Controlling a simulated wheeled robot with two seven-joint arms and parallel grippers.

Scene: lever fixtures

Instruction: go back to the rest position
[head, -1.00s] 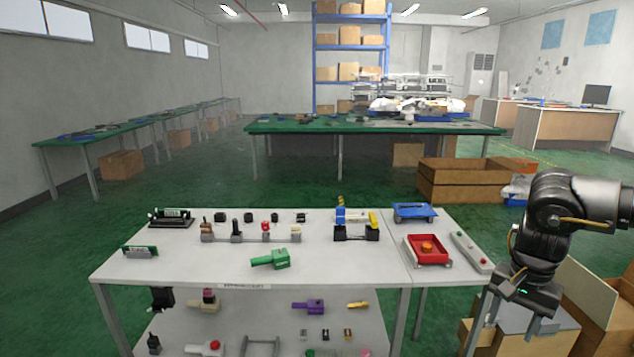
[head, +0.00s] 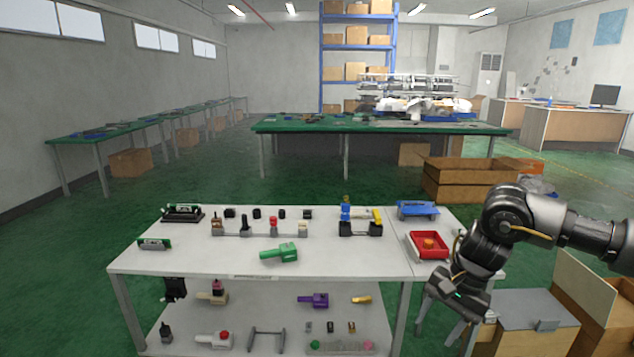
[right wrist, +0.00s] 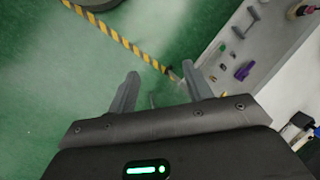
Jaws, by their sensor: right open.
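My right gripper (head: 447,318) hangs beside the right end of the white table (head: 200,262), in front of the cardboard boxes. In the right wrist view its two fingers (right wrist: 160,90) are spread apart with nothing between them, above the green floor. My left gripper is not in view. On the table top are a row of lever fixtures (head: 258,229), a fixture with a blue and a yellow lever (head: 360,224), a green lever piece (head: 280,253) and a red tray with an orange knob (head: 429,244).
A lower shelf (head: 270,325) holds several more fixtures, among them a purple one (head: 313,300). Cardboard boxes (head: 530,312) stand on the floor at the right, near my right arm. A wooden crate (head: 465,183) and a long green table (head: 380,127) are farther back.

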